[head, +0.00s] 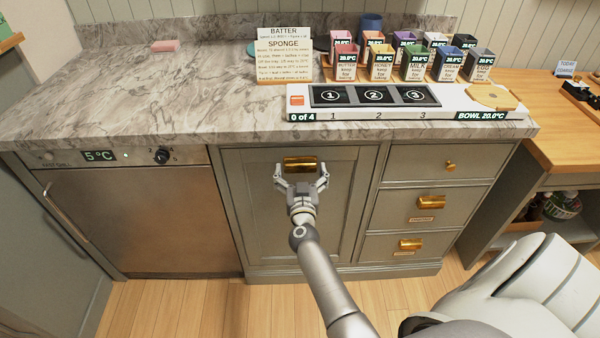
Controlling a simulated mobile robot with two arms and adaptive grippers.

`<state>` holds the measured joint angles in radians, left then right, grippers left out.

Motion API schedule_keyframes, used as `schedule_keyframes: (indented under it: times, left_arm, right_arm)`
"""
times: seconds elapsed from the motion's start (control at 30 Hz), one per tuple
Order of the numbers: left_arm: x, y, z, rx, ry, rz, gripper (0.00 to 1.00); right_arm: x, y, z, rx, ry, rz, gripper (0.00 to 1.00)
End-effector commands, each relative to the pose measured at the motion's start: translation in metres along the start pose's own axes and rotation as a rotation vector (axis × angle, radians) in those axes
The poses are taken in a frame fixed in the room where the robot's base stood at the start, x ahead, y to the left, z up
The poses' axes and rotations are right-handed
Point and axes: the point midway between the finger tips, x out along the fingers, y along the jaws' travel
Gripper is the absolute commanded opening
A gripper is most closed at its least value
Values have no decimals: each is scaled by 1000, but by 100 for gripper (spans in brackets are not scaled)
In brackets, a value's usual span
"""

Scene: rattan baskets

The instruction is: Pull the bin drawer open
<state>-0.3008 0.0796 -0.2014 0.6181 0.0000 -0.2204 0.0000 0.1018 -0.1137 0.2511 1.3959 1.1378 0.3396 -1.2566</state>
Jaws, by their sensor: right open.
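The bin drawer (258,205) is a tall grey-green panel in the middle of the counter front. It looks shut, flush with the cabinet. Its brass cup handle (300,163) sits near its top edge. My right gripper (301,176) is in front of the panel, with its fingers spread apart just below and to either side of the handle. Nothing shows between the fingers. I cannot tell whether a fingertip touches the handle. The gripper and forearm hide the middle of the panel. My left gripper is not in view.
A fridge (140,215) stands left of the drawer. Smaller drawers (400,215) with brass pulls are to the right. The marble counter (140,105) above holds a numbered panel (460,103), a sign (284,56) and several coloured containers. The wooden floor (200,300) in front is clear.

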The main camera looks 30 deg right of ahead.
Motion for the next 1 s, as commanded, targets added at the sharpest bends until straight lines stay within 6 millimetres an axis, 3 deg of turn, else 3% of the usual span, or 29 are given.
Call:
schedule_keyframes:
  times: [0.13, 0.43, 0.93, 1.0]
  left_arm:
    - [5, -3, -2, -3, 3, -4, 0]
    - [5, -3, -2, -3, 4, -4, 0]
    - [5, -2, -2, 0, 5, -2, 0]
    - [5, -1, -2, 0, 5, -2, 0]
  right_arm:
    - [10, 0, 0, 0, 0, 0, 98]
    - [12, 0, 0, 0, 0, 0, 98]
    - [12, 0, 0, 0, 0, -1, 35]
    - [12, 0, 0, 0, -1, -1, 34]
